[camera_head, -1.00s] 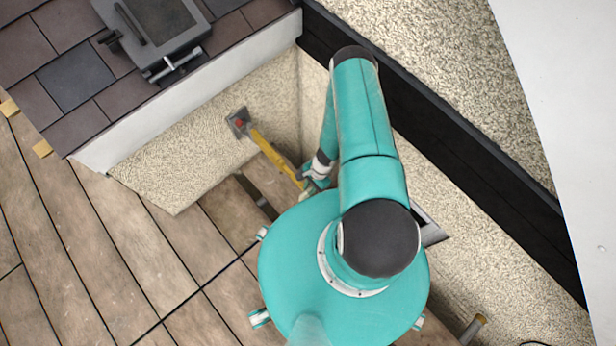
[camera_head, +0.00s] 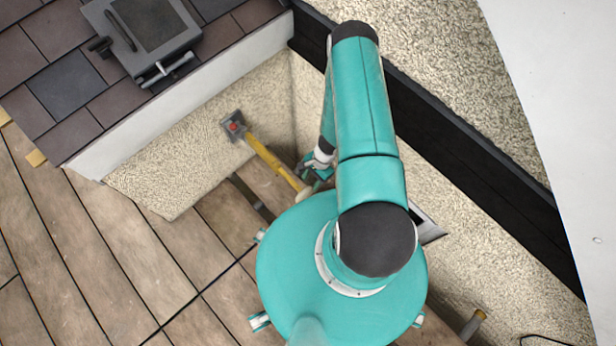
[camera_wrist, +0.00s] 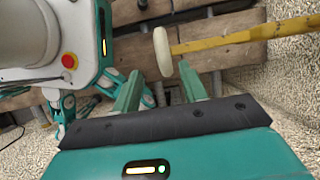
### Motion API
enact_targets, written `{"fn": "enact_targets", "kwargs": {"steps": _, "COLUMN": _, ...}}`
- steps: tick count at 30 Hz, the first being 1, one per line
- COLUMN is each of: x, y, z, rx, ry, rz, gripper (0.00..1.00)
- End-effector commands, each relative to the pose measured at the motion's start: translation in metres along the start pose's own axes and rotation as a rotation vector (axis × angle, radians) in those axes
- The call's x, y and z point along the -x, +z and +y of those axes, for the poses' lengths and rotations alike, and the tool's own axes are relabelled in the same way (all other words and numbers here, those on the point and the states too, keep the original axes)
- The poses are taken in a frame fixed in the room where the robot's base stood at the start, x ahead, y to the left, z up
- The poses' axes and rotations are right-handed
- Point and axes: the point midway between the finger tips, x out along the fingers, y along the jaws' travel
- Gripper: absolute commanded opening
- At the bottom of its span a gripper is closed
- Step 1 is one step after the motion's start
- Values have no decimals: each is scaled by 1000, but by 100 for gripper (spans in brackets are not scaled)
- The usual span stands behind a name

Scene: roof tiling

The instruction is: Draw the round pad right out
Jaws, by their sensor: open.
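A cream round pad (camera_wrist: 162,52) stands edge-on in the wrist view, at the end of a yellow handle (camera_wrist: 240,38). My gripper (camera_wrist: 160,70) is open, with its two green fingers on either side of the pad's lower edge. I see gaps and no clear contact. In the head view the pad (camera_head: 305,193) shows small at the near end of the yellow handle (camera_head: 272,160), close beside my gripper (camera_head: 318,168). The handle's far end has a grey square plate with a red spot (camera_head: 235,125) against the rough wall. My arm hides part of this area.
Wooden planks (camera_head: 110,250) spread at the left and are mostly clear. A pale rough wall (camera_head: 190,160) rises behind the handle. A tiled roof with a grey hatch (camera_head: 150,35) is at upper left. A dark beam (camera_head: 450,150) runs along the right.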

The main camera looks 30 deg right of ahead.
Motion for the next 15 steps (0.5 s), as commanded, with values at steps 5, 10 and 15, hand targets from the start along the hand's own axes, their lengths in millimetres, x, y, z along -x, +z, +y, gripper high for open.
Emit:
{"fn": "enact_targets", "kwargs": {"steps": 5, "x": 38, "y": 0, "z": 0, "rx": 0, "ry": -1, "rz": 2, "gripper": 43}}
{"fn": "enact_targets", "kwargs": {"steps": 10, "x": 61, "y": 0, "z": 1, "rx": 0, "ry": 1, "rz": 2, "gripper": 43}}
{"fn": "enact_targets", "kwargs": {"steps": 15, "x": 69, "y": 0, "z": 1, "rx": -2, "ry": 2, "rz": -1, "gripper": 43}}
